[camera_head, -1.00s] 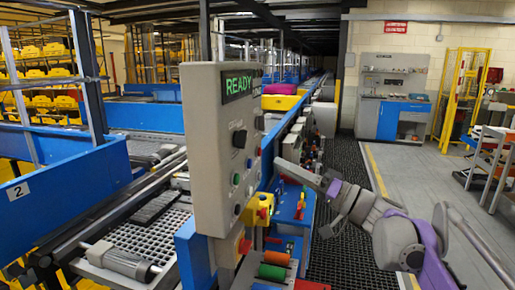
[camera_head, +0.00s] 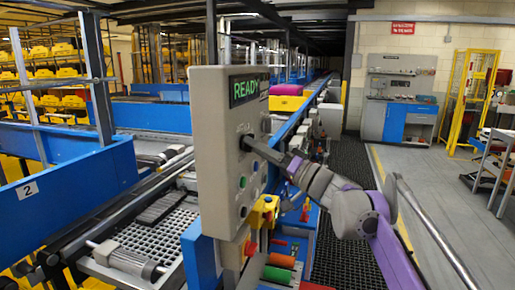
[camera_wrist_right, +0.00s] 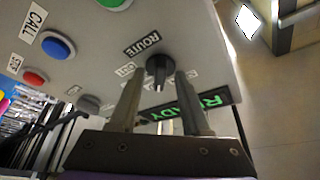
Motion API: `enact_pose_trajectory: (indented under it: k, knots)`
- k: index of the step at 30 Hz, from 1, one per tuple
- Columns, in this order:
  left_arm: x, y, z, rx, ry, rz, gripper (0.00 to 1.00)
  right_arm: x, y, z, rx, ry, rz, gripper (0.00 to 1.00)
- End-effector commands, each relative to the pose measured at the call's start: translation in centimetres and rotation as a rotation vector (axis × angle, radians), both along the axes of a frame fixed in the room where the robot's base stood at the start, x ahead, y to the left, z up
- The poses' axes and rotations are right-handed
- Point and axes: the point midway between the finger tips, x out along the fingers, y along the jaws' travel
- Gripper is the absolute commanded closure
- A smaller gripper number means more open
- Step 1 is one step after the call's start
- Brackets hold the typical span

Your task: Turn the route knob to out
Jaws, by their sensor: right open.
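The black route knob (camera_head: 246,143) sits on the face of the grey control panel (camera_head: 218,190). In the right wrist view the knob (camera_wrist_right: 158,66) is below the ROUTE label (camera_wrist_right: 142,44), its bar pointing down in the picture. Small labels beside it are partly hidden by my fingers. My right gripper (camera_head: 267,151) is at the panel face by the knob. In the wrist view its open fingers (camera_wrist_right: 159,80) stand on either side of the knob, with gaps visible; I cannot tell how deep they reach. My left gripper is not in view.
A green READY display (camera_head: 248,88) is at the panel top. Blue (camera_wrist_right: 58,45), red (camera_wrist_right: 36,77) and green (camera_wrist_right: 112,2) buttons are near the knob. A yellow-housed emergency button (camera_head: 262,212) is below. A conveyor (camera_head: 150,235) lies left; the floor aisle at right is clear.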

Motion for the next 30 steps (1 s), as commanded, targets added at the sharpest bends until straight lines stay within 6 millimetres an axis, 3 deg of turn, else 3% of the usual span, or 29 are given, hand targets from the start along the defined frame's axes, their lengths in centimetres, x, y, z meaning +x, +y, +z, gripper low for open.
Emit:
enact_pose_trajectory:
  k: [4,12,30]
  knots:
    - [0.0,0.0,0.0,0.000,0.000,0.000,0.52,0.0,0.0,0.0,0.000,0.000,0.000,0.53]
    - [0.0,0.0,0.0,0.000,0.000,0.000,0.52,0.0,0.0,0.0,0.000,0.000,0.000,1.00]
    - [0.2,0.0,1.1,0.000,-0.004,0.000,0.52,-0.1,0.0,0.3,0.024,0.073,0.000,1.00]
